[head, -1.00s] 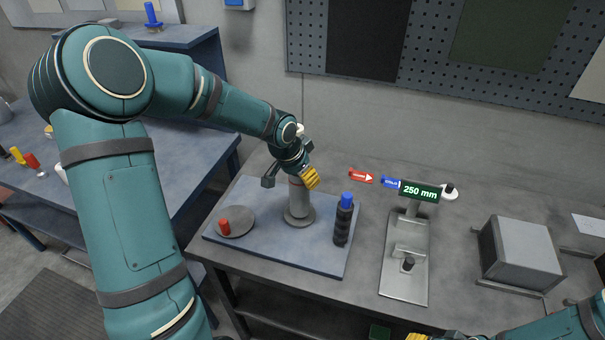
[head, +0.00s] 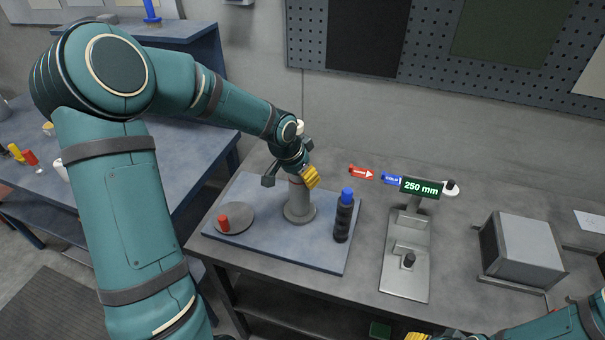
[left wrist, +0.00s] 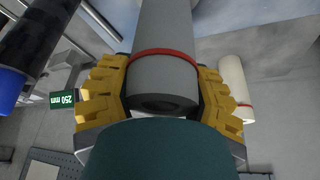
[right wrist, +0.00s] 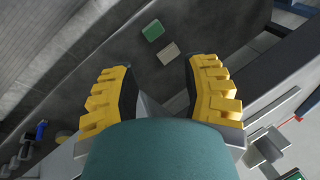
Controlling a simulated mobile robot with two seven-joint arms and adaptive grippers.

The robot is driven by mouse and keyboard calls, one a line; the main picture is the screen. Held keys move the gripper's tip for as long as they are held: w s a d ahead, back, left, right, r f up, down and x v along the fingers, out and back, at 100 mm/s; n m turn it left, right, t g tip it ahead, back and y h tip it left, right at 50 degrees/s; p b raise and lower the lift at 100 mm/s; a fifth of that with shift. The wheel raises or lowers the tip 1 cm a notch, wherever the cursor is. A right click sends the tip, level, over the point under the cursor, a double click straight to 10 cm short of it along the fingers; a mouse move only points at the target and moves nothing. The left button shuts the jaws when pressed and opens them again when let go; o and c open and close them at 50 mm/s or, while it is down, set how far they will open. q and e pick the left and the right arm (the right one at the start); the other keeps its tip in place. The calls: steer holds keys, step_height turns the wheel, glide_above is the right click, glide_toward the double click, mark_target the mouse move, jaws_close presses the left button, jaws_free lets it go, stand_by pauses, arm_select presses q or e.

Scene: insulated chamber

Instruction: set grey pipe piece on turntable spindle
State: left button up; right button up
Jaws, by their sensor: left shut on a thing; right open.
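The grey pipe piece (head: 299,198) stands upright on the blue-grey board (head: 270,248), with a round flange at its foot. My left gripper (head: 309,176) is at its top; in the left wrist view its yellow fingers (left wrist: 160,100) are shut around the pipe (left wrist: 165,75) near a red band. The turntable (head: 240,213) is a grey disc to the left of the pipe, with a short red spindle (head: 223,223) on it. The pipe's foot stands apart from the disc. My right gripper (right wrist: 160,85) is open and empty; only its yellow tip shows at the head view's bottom edge.
A black ribbed post (head: 343,222) with a blue top stands close right of the pipe. A metal stand (head: 405,270) with a 250 mm sign (head: 421,188) and a grey box (head: 521,250) are farther right. A pale cylinder (left wrist: 233,85) shows in the left wrist view.

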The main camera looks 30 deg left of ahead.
stand_by(0.3)
arm_select(q)
steer(key=o, duration=1.4)
steer(key=v, duration=1.2)
steer(key=shift+s+f, duration=0.1)
